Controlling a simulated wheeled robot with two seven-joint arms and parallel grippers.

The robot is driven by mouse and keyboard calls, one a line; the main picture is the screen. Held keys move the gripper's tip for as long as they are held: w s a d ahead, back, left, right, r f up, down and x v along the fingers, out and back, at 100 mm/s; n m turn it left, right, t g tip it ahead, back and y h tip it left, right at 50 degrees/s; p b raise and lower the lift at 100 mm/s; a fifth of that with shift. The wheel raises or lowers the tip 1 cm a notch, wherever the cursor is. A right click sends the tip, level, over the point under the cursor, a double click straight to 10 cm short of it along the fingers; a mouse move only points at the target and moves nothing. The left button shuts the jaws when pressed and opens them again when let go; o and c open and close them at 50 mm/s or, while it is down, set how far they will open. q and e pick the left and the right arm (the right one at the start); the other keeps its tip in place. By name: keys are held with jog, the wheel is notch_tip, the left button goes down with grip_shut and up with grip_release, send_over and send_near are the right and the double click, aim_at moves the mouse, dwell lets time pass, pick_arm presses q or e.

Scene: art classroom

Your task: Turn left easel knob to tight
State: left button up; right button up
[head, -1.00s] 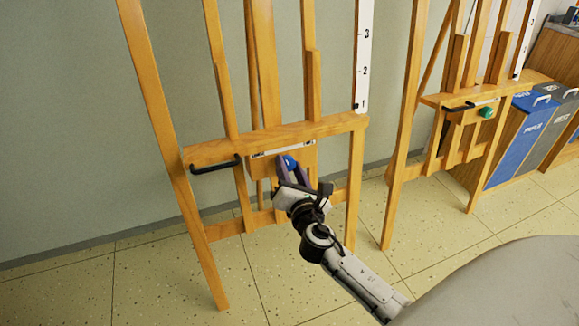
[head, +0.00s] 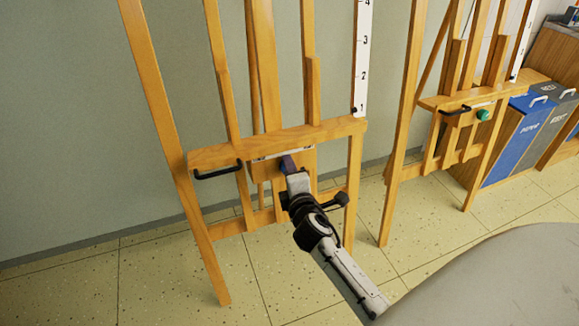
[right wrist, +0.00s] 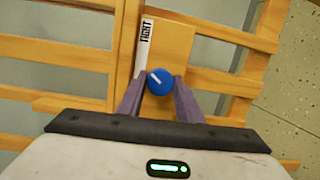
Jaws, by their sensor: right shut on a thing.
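The left easel (head: 262,140) is wooden and stands against the wall. Its blue round knob (right wrist: 160,84) sits between the two purple fingers of my right gripper (right wrist: 162,90), which is shut on it. A short white mark on the knob slants to the upper left in the right wrist view. A white strip with the word TIGHT (right wrist: 146,30) lies just above the knob there. In the head view my right gripper (head: 288,164) reaches the panel under the easel's shelf and hides the knob. My left gripper is in neither view.
A black handle (head: 218,171) sticks out at the left of the shelf. A second easel (head: 430,101) with a green knob (head: 483,115) stands to the right. Blue and grey bins (head: 515,140) are beyond it. The floor in front is clear.

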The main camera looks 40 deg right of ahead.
jog(key=m+p, duration=0.2)
jog(key=m, duration=0.2)
jog(key=shift+g+y, duration=0.3)
dwell(0.3)
jog(key=o, duration=1)
jog(key=shift+o, duration=0.2)
